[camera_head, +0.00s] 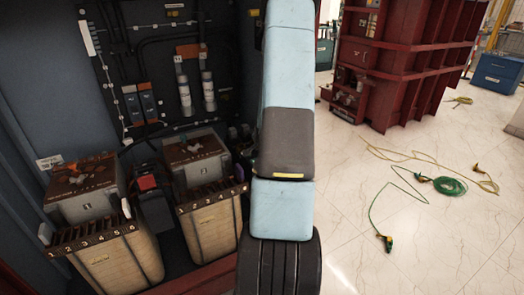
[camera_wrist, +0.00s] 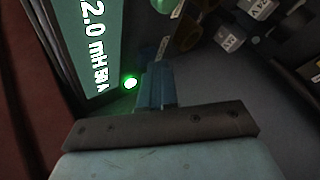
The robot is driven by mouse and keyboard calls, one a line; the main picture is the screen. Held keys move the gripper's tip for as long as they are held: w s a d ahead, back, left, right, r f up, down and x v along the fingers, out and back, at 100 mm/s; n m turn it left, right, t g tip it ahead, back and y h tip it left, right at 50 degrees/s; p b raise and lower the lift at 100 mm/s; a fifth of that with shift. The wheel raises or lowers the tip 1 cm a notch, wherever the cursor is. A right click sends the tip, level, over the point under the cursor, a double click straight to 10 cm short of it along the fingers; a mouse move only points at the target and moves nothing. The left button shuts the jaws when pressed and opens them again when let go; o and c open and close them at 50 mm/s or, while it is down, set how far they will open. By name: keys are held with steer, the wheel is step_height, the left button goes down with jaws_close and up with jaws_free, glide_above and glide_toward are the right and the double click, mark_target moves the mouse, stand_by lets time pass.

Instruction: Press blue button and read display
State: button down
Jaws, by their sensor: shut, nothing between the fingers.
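In the wrist view, a green display (camera_wrist: 85,50) stands at the upper left, turned on its side. It shows white characters that read "2.0 mH", then smaller ones that look like "50 A". A round light (camera_wrist: 130,83) glows bright green beside the display. My gripper (camera_wrist: 155,75) is shut and empty, its fingers pointing away just right of the light. I cannot make out a blue button; the area at the fingertips is dark and partly covered by the fingers. In the head view my arm hides the gripper, and no display shows.
In the head view, an open cabinet holds two transformers (camera_head: 115,255) (camera_head: 212,228) and wiring. A red machine (camera_head: 405,50) and a green cable (camera_head: 449,186) are on the right; pale floor lies between.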

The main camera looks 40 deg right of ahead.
stand_by(0.4)
steer(key=shift+r, duration=0.85)
steer(key=shift+r, duration=2.5)
